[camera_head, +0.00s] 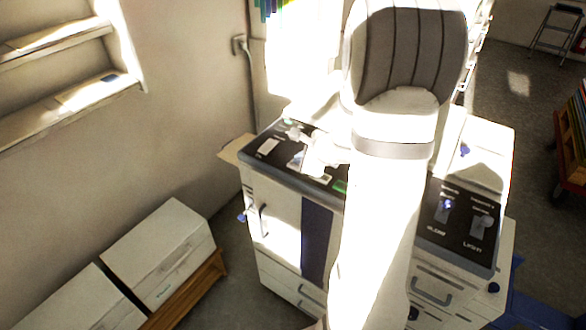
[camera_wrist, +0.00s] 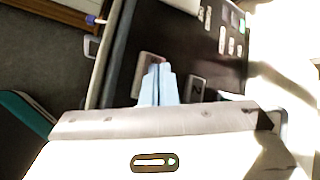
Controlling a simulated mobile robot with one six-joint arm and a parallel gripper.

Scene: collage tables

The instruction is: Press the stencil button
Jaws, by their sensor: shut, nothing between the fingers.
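My gripper (camera_wrist: 160,68) shows in the wrist view with its two pale blue fingers shut together and empty. The fingertips are over a dark control panel (camera_wrist: 125,45), beside a light grey-brown button (camera_wrist: 147,66) on their left. Another framed button (camera_wrist: 196,87) is just right of the fingers. I cannot tell whether the fingertips touch the panel. In the head view the left dark panel (camera_head: 262,160) is on top of a white machine, and glare and my arm hide part of it. No label clearly reads stencil, so I cannot tell which button it is.
The white machine (camera_head: 275,228) has a second dark panel (camera_head: 437,228) at right with switches and a LIGHT label. Shelves (camera_head: 60,55) are on the left wall.

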